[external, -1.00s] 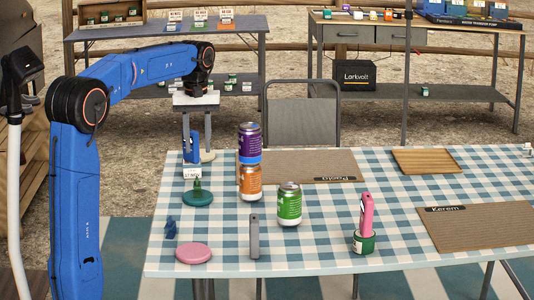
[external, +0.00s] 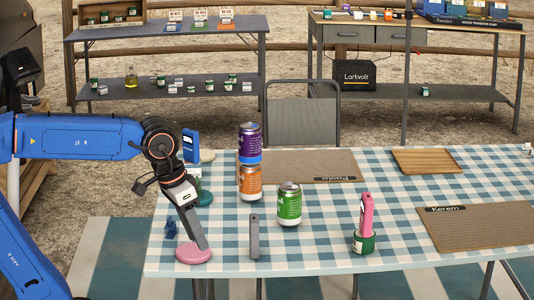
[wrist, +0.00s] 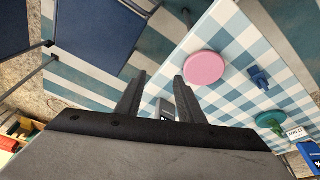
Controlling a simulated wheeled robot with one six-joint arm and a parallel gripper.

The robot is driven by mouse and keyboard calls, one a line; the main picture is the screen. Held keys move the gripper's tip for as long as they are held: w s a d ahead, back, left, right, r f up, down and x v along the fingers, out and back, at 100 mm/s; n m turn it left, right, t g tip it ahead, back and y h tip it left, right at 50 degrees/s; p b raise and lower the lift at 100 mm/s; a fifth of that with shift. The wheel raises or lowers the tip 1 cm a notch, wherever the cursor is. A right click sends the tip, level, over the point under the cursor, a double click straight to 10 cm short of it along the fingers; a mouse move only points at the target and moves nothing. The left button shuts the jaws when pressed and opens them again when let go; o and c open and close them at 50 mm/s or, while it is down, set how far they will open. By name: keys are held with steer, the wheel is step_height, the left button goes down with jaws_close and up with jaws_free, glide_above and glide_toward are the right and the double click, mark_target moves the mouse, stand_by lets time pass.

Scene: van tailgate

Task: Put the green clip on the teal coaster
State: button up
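The teal coaster (external: 206,199) lies at the left of the checked table, partly hidden behind my wrist in the external view. In the external view this piece is mostly hidden by my arm. My gripper (wrist: 160,78) points down over the table's front left, appearing close to the pink coaster (external: 193,254). Its two fingers are apart with nothing between them. It is away from the teal coaster and the green piece.
A blue clip-like piece (external: 170,229) stands left of my gripper. A grey upright block (external: 254,237), a green can (external: 289,204), and stacked purple (external: 249,136) and orange (external: 250,181) cans stand to the right.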

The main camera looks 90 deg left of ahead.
steer(key=s+d+f+m+t+h, duration=0.1)
steer(key=s+d+f+m, duration=0.4)
steer(key=s+d+f, duration=0.3)
steer(key=shift+d+t, duration=0.3)
steer(key=shift+d, duration=0.5)
stand_by(0.4)
